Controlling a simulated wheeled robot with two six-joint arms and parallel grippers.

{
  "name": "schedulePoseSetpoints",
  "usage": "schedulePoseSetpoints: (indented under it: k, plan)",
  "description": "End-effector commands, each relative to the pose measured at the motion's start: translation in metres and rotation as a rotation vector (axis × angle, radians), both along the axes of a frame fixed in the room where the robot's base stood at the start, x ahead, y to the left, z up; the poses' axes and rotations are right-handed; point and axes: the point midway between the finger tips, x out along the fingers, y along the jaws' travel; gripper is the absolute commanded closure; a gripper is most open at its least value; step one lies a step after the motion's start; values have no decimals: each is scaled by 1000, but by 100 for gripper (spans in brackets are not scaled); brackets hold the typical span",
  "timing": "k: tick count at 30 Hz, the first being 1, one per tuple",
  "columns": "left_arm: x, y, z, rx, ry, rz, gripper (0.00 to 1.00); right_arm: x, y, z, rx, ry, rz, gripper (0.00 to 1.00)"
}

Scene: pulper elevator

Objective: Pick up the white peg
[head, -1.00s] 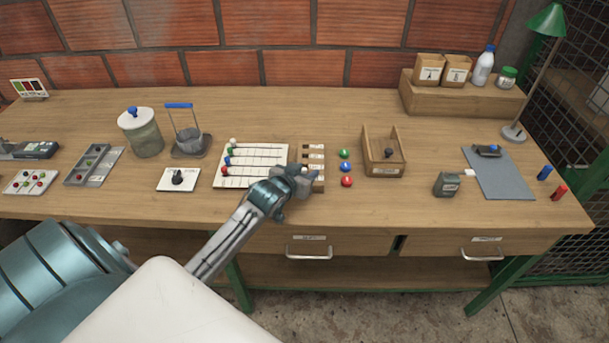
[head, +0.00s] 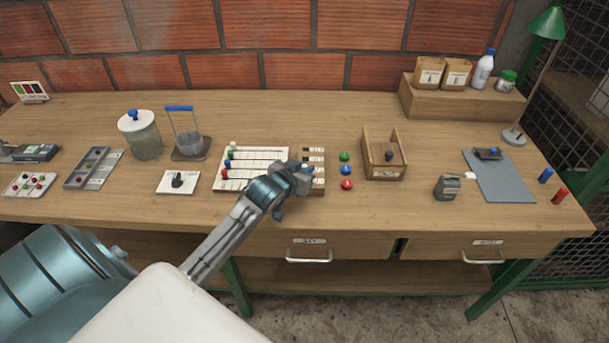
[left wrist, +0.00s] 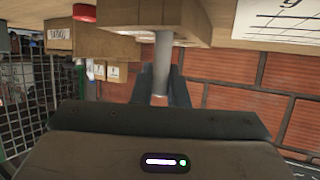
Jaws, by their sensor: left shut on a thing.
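The white peg (left wrist: 162,62) shows in the left wrist view as a pale, smooth cylinder between my two fingers. One end meets a wooden block (left wrist: 125,12); I cannot tell how deep it sits in it. My left gripper (left wrist: 163,88) is shut on the peg. In the head view my left gripper (head: 304,174) is over the front of the wooden rack (head: 318,186) at the right end of the white lined board (head: 262,156), and it hides part of both. My right gripper is not in view.
Red, blue and green knobs (head: 346,170) stand just right of the rack. An open wooden box (head: 383,171) stands beyond them. A black knob on a white plate (head: 178,181) lies left of the board. The bench front (head: 350,215) is bare.

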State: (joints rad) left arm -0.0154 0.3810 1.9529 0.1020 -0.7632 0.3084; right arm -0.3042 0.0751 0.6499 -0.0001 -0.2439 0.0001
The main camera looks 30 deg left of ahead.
Motion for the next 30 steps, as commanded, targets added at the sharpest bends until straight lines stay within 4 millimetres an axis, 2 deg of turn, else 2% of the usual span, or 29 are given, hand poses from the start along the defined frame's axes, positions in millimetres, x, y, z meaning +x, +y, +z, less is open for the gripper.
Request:
schedulePoseSetpoints:
  k: [2, 18, 24, 30]
  plan:
    - [1, 0, 13, 1, -5, -1, 100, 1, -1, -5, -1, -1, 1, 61]
    - [-112, 26, 22, 8, 7, -5, 100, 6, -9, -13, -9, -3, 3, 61]
    - [-138, 33, 26, 7, 5, -2, 100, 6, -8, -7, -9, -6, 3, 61]
    - [-152, 36, 27, 2, 2, 0, 100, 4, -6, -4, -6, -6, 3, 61]
